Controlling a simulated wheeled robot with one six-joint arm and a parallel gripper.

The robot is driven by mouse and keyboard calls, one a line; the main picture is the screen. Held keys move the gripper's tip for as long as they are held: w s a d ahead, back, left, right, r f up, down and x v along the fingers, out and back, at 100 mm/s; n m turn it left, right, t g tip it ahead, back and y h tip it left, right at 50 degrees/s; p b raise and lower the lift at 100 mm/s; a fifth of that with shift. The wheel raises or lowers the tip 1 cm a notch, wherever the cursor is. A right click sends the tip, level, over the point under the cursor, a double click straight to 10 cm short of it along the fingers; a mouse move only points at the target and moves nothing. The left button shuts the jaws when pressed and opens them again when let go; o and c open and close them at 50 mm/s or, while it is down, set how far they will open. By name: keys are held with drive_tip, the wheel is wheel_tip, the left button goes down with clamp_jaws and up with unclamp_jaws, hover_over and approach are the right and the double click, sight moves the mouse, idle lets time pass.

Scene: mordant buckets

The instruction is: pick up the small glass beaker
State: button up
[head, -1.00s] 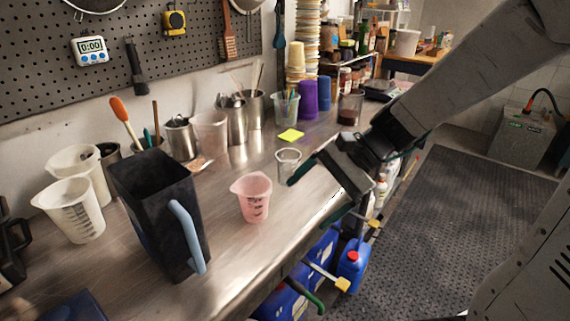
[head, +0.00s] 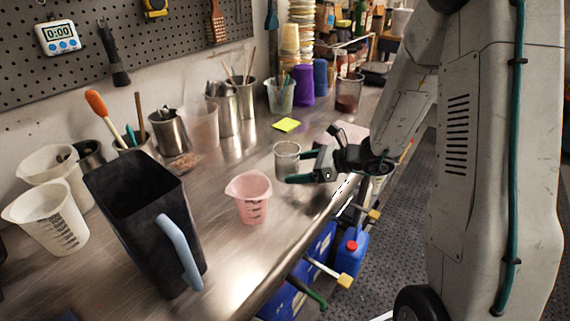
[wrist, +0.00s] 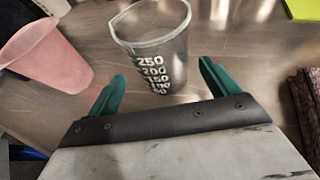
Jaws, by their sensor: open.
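The small glass beaker (head: 287,160) stands upright on the steel bench in the head view, clear, with its open rim up. My gripper (head: 298,165) is low over the bench at the beaker's right and near side. In the wrist view my gripper (wrist: 162,70) has its two green fingers spread apart with nothing between them. Whether a finger touches the beaker cannot be told.
A pink measuring beaker (head: 250,197) stands close by at the near left, also in the wrist view (wrist: 45,55). A tall black pitcher (head: 140,220) is farther left. A yellow note (head: 286,125) lies behind the glass beaker. The bench edge runs along the right.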

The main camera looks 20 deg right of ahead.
sight(287, 167)
drive_tip(key=x, duration=0.4)
drive_tip(key=shift+w+f, duration=0.15)
drive_tip(key=shift+w, duration=0.2)
drive_tip(key=shift+c, duration=0.4)
drive_tip(key=shift+a, duration=0.1)
drive_tip(key=c, duration=1.2)
drive_tip(key=shift+r, duration=0.2)
